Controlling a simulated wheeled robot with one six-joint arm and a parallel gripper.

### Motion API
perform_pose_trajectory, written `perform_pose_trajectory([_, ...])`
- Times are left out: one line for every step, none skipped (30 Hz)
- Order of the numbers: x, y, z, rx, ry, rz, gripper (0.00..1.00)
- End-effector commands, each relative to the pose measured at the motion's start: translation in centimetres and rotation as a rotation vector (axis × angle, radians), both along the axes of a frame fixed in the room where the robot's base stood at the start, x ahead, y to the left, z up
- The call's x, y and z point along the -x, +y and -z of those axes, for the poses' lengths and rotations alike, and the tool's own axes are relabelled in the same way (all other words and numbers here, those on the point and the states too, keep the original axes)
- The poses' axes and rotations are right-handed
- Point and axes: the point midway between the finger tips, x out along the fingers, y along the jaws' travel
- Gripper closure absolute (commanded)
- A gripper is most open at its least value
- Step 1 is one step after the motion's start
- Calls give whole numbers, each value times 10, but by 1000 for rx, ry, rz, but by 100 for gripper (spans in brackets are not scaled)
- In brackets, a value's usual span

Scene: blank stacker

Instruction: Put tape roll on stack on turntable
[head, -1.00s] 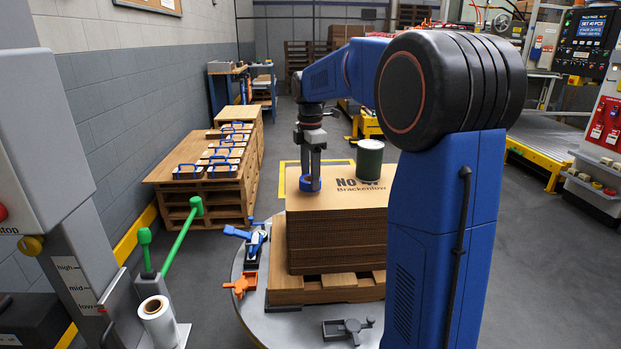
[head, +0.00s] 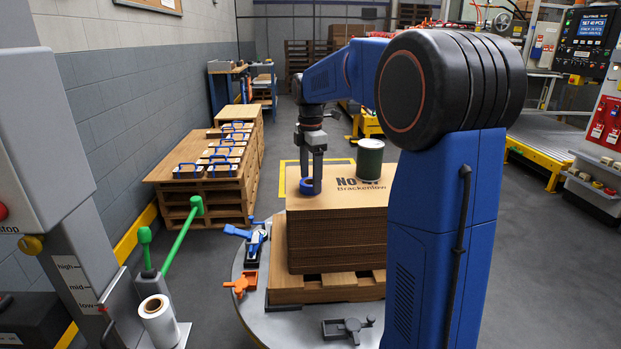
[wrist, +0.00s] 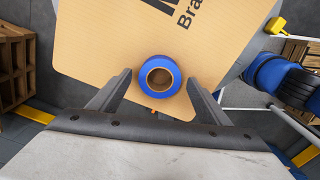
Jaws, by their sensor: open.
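The blue tape roll (head: 309,186) lies on the top cardboard sheet of the stack (head: 335,238), near its left edge. It also shows in the wrist view (wrist: 159,76), flat, with its brown core facing up. My gripper (head: 312,180) points down right at the roll. In the wrist view my gripper (wrist: 158,88) is open, with one finger on each side of the roll and a gap to both. The stack rests on a wooden pallet on the grey turntable (head: 262,325).
A dark green can (head: 370,163) stands on the stack to the right of the roll. Orange (head: 241,284), blue and grey clamps sit on the turntable rim. Green-handled levers (head: 183,235) and a film roll (head: 159,322) are at left. Blue-handled tools lie on wooden crates behind.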

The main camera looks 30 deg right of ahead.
Motion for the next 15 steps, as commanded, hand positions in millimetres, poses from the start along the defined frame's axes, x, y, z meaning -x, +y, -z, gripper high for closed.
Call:
perform_pose_trajectory([-1,0,-6,0,-3,0,29])
perform_pose_trajectory([-1,0,-11,0,-4,0,29])
perform_pose_trajectory([-1,0,-17,0,-4,0,29])
perform_pose_trajectory([-1,0,-22,0,-4,0,29])
perform_pose_trajectory([-1,0,-28,1,-5,0,29])
perform_pose_trajectory([-1,0,-36,0,-4,0,29])
perform_pose_trajectory([-1,0,-42,1,-5,0,29])
perform_pose_trajectory([-1,0,-49,1,-5,0,29])
perform_pose_trajectory([-1,0,-56,1,-5,0,29])
perform_pose_trajectory([-1,0,-62,1,-5,0,29])
perform_pose_trajectory([-1,0,-68,0,-4,0,29])
perform_pose_trajectory([-1,0,-75,1,-5,0,29])
perform_pose_trajectory([-1,0,-81,0,-4,0,29])
perform_pose_trajectory([-1,0,-85,0,-4,0,29])
perform_pose_trajectory([-1,0,-91,0,-4,0,29])
